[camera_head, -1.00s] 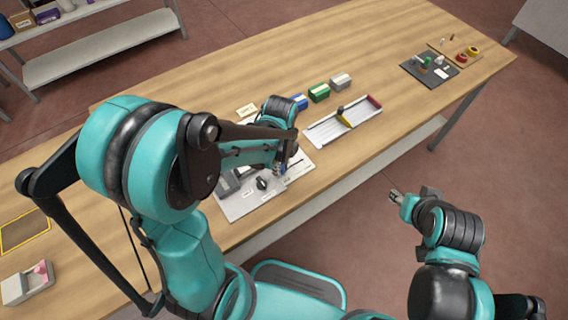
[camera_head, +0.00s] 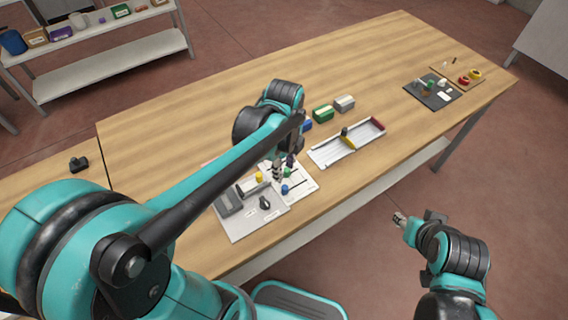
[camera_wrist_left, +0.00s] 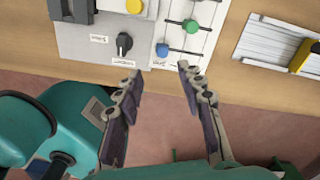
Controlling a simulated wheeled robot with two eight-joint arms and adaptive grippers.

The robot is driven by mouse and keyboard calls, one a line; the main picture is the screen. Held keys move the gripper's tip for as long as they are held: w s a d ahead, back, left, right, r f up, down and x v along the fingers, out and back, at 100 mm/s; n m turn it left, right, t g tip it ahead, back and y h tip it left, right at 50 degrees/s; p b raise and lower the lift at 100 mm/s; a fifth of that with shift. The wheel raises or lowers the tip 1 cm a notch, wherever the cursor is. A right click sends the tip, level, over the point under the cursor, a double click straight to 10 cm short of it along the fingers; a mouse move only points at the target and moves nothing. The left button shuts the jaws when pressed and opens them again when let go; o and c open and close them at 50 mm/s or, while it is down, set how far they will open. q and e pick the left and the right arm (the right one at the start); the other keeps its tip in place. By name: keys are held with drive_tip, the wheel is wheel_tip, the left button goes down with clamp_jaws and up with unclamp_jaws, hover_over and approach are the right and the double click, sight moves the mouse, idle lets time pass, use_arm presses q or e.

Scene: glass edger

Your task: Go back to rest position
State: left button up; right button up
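My left gripper (camera_head: 284,167) is over the glass edger panel in the head view, with my left arm stretched across the table. In the left wrist view the left gripper (camera_wrist_left: 158,75) has its fingers spread apart with nothing between them. The edger's grey control panel (camera_wrist_left: 90,45) has a black knob (camera_wrist_left: 124,44) and a yellow button (camera_wrist_left: 134,6). Beside it is a white slider plate (camera_wrist_left: 180,45) with a green knob (camera_wrist_left: 191,26) and a blue knob (camera_wrist_left: 162,50). My right gripper (camera_head: 400,219) is off the table's front edge, over the floor; its fingers are too small to judge.
A white tray with a ruler-like slide (camera_head: 346,145) lies right of the panel. Green (camera_head: 323,114) and grey (camera_head: 344,103) boxes stand behind it. A dark mat (camera_head: 433,93) with small items is at the far right. The table's middle back is clear.

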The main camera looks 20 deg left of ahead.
use_arm(q)
drive_tip(key=shift+r, duration=0.8)
drive_tip(key=s+a+n+t, duration=0.1)
drive_tip(key=s+n+t, duration=0.2)
drive_tip(key=n, duration=0.7)
drive_tip(key=s+a+r+n+t, duration=0.1)
drive_tip(key=s+n+t, duration=0.2)
drive_tip(key=n, duration=0.8)
drive_tip(key=shift+s+r+t, duration=0.3)
drive_tip(key=shift+s+t, duration=0.1)
drive_tip(key=shift+t, duration=0.2)
drive_tip(key=shift+a, duration=0.1)
idle(1.1)
